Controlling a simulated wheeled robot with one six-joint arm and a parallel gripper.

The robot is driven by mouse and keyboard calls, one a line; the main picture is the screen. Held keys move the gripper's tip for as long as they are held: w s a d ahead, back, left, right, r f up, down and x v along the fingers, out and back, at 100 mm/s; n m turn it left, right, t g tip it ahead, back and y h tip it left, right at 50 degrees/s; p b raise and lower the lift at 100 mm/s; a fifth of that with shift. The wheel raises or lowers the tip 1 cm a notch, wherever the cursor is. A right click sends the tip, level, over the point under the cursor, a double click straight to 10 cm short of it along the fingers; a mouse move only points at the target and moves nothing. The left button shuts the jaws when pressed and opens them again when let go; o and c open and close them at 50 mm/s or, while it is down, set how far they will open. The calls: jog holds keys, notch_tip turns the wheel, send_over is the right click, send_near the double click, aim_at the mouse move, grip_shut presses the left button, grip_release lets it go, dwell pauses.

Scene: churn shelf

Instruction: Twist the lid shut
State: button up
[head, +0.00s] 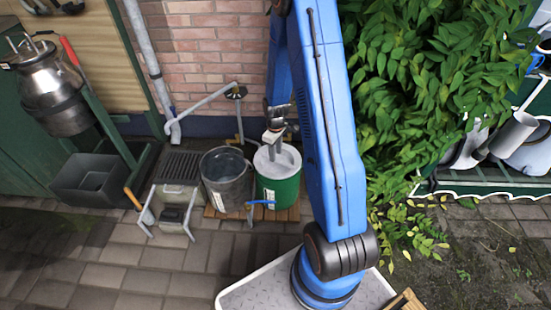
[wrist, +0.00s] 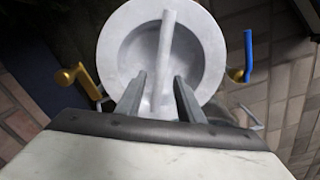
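A green container (head: 278,192) stands on wooden slats by the brick wall, with a pale grey round lid (head: 290,160) on top. In the wrist view the lid (wrist: 115,50) has a recessed middle crossed by a raised bar (wrist: 167,45). My gripper (head: 276,150) is over the lid, pointing down. In the wrist view my gripper (wrist: 159,88) has one finger on each side of the bar's near end, with a visible gap on both sides. Whether the fingertips touch the lid cannot be told. A blue-handled lever (wrist: 248,55) and a yellow one (wrist: 78,76) show beside the lid.
A metal bucket (head: 226,182) stands close to the container's left. Further left are a grey stand (head: 178,195), a dark grey crate (head: 88,185) and a metal churn (head: 50,92). Leafy branches (head: 425,90) hang at the right.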

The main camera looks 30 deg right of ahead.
notch_tip(320, 180, up, 13)
jog(key=shift+f, duration=0.2)
dwell(0.3)
